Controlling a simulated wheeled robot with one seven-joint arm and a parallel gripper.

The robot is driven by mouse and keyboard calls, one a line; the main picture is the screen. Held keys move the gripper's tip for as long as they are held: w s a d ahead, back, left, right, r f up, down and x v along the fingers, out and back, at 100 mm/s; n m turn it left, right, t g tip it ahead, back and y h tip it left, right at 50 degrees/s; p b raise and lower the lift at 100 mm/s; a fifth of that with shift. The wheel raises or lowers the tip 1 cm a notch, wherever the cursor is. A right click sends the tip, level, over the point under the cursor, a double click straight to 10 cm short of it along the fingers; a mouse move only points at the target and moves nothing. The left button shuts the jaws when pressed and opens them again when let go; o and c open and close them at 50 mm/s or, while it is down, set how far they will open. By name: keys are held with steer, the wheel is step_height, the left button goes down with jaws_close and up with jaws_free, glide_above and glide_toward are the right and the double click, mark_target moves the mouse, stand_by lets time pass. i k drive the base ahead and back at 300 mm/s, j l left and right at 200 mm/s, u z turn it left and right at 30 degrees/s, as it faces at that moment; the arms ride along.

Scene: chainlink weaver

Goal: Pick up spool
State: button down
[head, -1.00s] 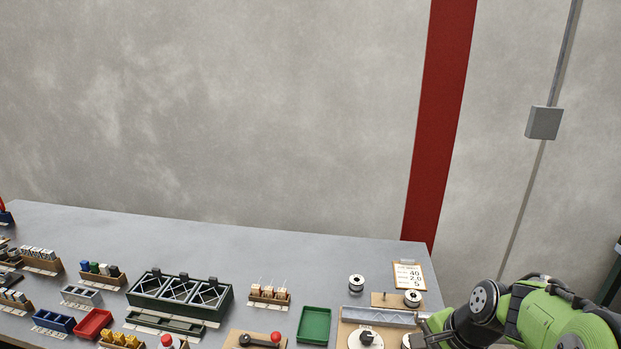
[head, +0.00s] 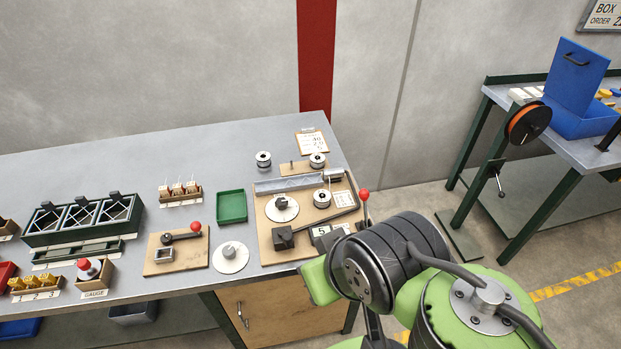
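Several small spools with pale metal flanges are on the grey bench. One spool (head: 263,159) stands on the bare bench top, left of the clipboard card. A third spool (head: 321,198) sits farther forward on that board (head: 270,245). A larger orange spool (head: 528,122) hangs at the side of the other table at right. My green and dark arm covers the lower right, in front of the bench. My gripper's fingers do not show.
A green tray (head: 231,207) lies left of the fixture board. A red-knobbed lever (head: 364,194) stands at the board's right edge. A white disc (head: 230,258) lies near the bench front. Bare bench top (head: 150,160) lies at the back left.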

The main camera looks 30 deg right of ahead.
mark_target(321, 204)
steer(key=l+u, duration=0.75)
steer(key=k+l+u, duration=0.15)
steer(key=l+u, duration=0.2)
steer(key=k+l+u, duration=0.15)
steer(key=l+u, duration=0.2)
steer(key=l, duration=0.15)
steer(key=k+l+u, duration=0.15)
steer(key=l+u, duration=0.25)
